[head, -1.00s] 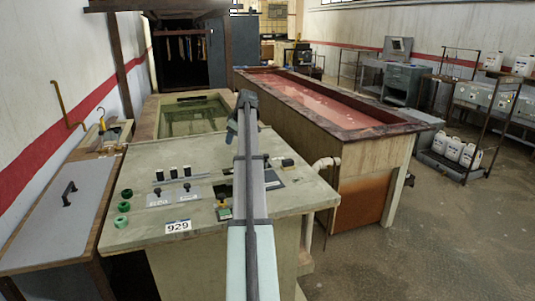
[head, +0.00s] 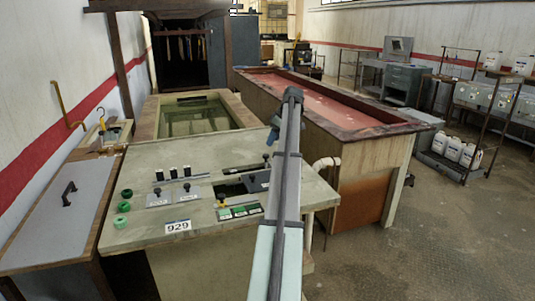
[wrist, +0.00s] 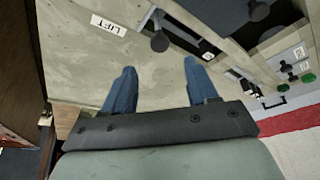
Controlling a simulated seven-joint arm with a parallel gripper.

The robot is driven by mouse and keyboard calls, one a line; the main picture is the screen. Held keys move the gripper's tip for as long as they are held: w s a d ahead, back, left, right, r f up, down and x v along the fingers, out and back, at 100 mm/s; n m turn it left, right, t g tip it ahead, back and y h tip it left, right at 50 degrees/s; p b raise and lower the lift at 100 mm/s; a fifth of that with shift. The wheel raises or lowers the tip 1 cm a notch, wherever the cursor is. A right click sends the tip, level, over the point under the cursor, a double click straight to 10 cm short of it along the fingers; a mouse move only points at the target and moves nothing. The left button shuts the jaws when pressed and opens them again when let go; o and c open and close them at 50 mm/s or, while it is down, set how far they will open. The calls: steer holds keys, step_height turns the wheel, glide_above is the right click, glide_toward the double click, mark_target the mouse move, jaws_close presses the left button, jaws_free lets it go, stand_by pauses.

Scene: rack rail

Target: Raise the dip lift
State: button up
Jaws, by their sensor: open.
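The console (head: 140,185) has a long slot (head: 243,169) with a dark knob (head: 267,157) at its right end. In the wrist view a white label reading LIFT (wrist: 109,25) lies beside the end of that slot, near a dark round knob (wrist: 160,44). My gripper (wrist: 160,78) is open, with two blue fingers apart and nothing between them. The knob shows beyond the fingertips, apart from them. In the head view one blue fingertip (head: 273,131) shows above the console's back right; the rest is hidden behind my arm.
Other levers, green buttons (head: 124,206) and a 929 tag (head: 177,226) sit on the console. A tank with greenish liquid (head: 205,117) lies behind it. A long bath with pink liquid (head: 310,92) stands at right. A grey lid with a handle (head: 69,193) is at left.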

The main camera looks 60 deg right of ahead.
mark_target(266, 155)
steer(key=x, duration=0.8)
steer(key=shift+w+f, duration=0.1)
steer(key=shift+f, duration=0.1)
steer(key=shift+c, duration=0.3)
jaws_close()
